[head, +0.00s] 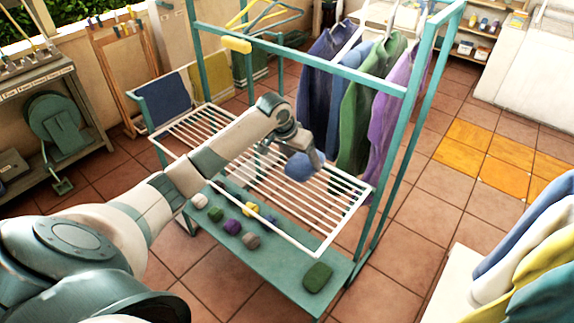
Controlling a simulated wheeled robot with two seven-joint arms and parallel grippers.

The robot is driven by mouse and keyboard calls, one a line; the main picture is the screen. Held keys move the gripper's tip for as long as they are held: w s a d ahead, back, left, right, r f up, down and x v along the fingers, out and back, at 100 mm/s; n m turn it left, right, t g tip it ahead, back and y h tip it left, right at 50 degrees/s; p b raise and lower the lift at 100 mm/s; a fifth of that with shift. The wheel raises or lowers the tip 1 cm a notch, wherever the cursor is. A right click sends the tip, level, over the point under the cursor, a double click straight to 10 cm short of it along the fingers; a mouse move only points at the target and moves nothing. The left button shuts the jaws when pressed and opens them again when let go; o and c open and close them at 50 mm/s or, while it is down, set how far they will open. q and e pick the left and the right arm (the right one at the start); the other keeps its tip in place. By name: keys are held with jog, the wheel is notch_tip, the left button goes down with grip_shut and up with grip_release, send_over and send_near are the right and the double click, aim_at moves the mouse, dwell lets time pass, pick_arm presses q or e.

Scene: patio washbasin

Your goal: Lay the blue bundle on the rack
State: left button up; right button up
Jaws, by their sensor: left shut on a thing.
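The blue bundle (300,165) is a small round blue ball of cloth in the middle of the head view. My left gripper (308,153) is shut on it and holds it over the white slatted rack (322,235). Whether the bundle touches the slats I cannot tell. The rack is fixed in a teal frame, and my left arm crosses over it and hides part of its middle. My right gripper is not in view.
Below the rack, a teal shelf (285,284) carries several small bundles, such as a purple one (232,227) and a dark green one (317,277). Garments (362,110) hang behind the rack. More cloths (530,250) hang at the right. Tiled floor lies open between.

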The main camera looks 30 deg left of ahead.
pick_arm(q)
jog(key=a+f, duration=0.2)
jog(key=a, duration=0.1)
jog(key=a+f+p, duration=0.1)
jog(key=a, duration=0.1)
jog(key=shift+f, duration=0.1)
notch_tip(320, 180, down, 3)
jog(key=shift+f+p, duration=0.15)
jog(key=shift+p, duration=0.65)
jog(key=shift+f, duration=0.3)
jog(key=o, duration=1.1)
jog(key=shift+f, duration=0.1)
jog(key=shift+r, duration=0.2)
